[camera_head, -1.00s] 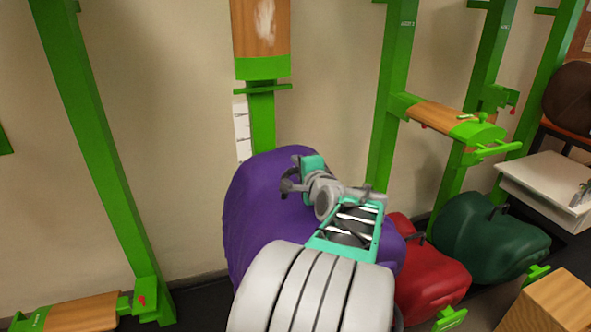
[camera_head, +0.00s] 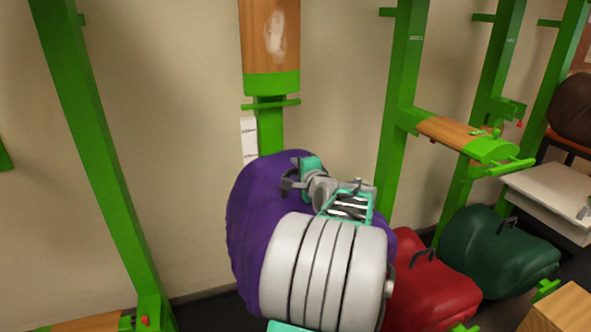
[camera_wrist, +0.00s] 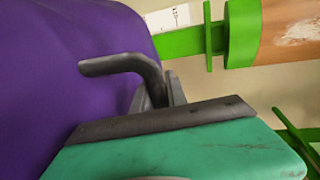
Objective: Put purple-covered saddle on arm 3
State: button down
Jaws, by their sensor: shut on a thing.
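The purple-covered saddle (camera_head: 245,230) hangs from my gripper (camera_head: 294,180) in front of the wall in the head view. My own arm hides much of its right side. In the wrist view my gripper (camera_wrist: 165,95) is shut on the dark bent handle (camera_wrist: 120,65) of the purple saddle (camera_wrist: 60,60). A wooden-topped arm with a green end (camera_head: 271,85) is above and behind the saddle; it also shows in the wrist view (camera_wrist: 240,35). Another wooden arm (camera_head: 455,135) juts out at right, empty. I cannot read which one is arm 3.
A red-covered saddle (camera_head: 435,290) and a green-covered saddle (camera_head: 500,250) rest low at right. A brown saddle (camera_head: 572,108) is at the far right edge, above a white surface (camera_head: 550,195). A green post (camera_head: 100,170) stands at left, with bare wall beside it.

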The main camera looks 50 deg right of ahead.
jog(key=shift+b+x, duration=0.3)
jog(key=shift+x, duration=0.65)
jog(key=shift+s+a+f+b, duration=0.1)
jog(key=shift+s+f+b, duration=0.05)
jog(key=shift+f+b, duration=1.4)
jog(key=shift+f, duration=0.4)
